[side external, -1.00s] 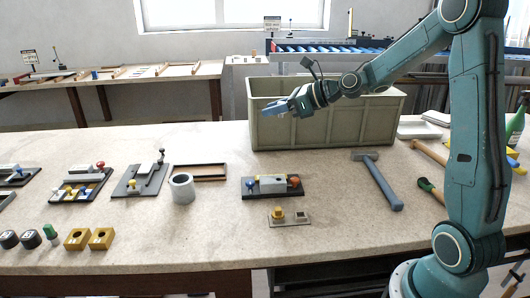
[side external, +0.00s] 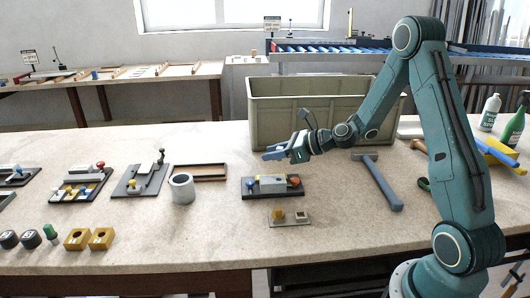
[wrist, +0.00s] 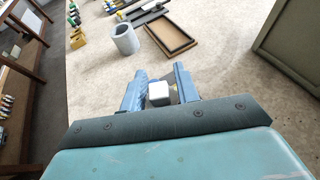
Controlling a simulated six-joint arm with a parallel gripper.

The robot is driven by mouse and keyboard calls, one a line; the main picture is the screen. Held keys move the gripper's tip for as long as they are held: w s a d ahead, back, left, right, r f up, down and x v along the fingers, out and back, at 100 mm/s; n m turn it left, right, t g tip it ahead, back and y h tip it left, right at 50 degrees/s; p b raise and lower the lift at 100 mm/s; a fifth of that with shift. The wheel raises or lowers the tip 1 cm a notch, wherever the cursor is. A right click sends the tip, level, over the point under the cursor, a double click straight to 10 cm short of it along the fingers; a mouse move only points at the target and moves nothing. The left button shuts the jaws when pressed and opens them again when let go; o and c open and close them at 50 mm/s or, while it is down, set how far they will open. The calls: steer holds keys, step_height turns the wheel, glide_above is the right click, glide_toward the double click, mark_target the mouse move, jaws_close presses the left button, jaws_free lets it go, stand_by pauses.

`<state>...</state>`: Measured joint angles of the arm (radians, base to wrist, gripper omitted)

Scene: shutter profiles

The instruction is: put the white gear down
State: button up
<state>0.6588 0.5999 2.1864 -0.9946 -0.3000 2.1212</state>
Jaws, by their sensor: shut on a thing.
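My gripper (side external: 274,152) hangs above the bench, in front of the grey-green crate and over the back of a dark board. In the wrist view its two blue fingers (wrist: 160,80) are closed about a small white piece (wrist: 158,92), which I take to be the white gear. It looks blocky from here, and its teeth cannot be made out. A beige bit shows beside it, partly hidden by the right finger. In the side view the held piece is too small to tell.
The dark board (side external: 259,194) carries a grey block and blue and orange knobs. A small plate (side external: 289,221) lies in front. The crate (side external: 320,130) stands behind, a hammer (side external: 382,185) lies to the right. A grey cylinder (side external: 182,190) and brown frame (side external: 201,179) are left.

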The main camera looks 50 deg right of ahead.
mark_target(274, 178)
steer(key=shift+f, duration=1.45)
steer(key=shift+f, duration=0.15)
steer(key=shift+f, duration=1.75)
steer(key=shift+f, duration=0.35)
